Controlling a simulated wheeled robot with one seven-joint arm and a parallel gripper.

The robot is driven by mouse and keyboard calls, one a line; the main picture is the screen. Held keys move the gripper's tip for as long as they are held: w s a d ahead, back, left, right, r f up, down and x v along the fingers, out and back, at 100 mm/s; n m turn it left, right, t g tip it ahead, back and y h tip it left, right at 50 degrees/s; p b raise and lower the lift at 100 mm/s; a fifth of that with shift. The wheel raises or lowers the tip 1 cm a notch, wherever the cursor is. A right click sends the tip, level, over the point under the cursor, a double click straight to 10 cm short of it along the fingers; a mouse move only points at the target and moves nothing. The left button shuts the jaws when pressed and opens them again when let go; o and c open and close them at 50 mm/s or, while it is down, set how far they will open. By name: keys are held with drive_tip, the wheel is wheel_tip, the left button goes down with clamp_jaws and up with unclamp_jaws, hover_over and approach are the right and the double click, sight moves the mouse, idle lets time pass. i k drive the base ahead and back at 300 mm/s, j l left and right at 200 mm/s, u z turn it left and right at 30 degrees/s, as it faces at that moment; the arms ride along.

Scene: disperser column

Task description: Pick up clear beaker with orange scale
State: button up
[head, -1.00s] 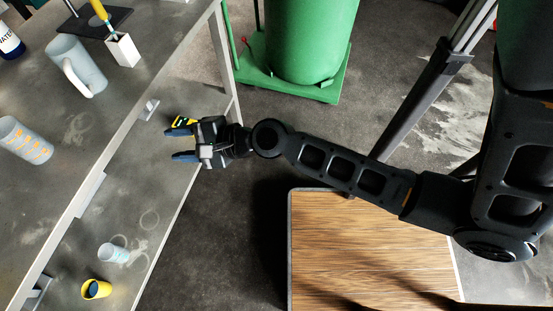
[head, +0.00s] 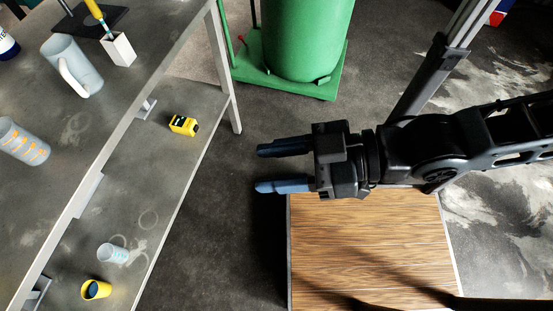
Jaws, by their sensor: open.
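The clear beaker with the orange scale (head: 24,142) is on the upper grey table top at the far left of the head view. It is a pale, see-through cylinder with orange marks on its side, cut off by the left picture edge. My gripper (head: 258,168) is open and empty, its two blue-tipped fingers pointing left. It is over the floor to the right of the table, well apart from the beaker.
A white jug (head: 72,66) and a white square holder (head: 119,50) stand on the upper top. The lower shelf holds a yellow tape measure (head: 184,125), a small clear beaker (head: 112,253) and a yellow cup (head: 96,290). A green bin (head: 301,40) stands behind; a wooden surface (head: 370,250) lies below my arm.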

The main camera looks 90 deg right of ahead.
sight(18, 138)
drive_tip(key=i+j+z, duration=0.15)
drive_tip(key=z, duration=0.2)
drive_tip(key=i+j+z, duration=0.1)
drive_tip(key=j+z, duration=0.6)
drive_tip(key=i, duration=0.05)
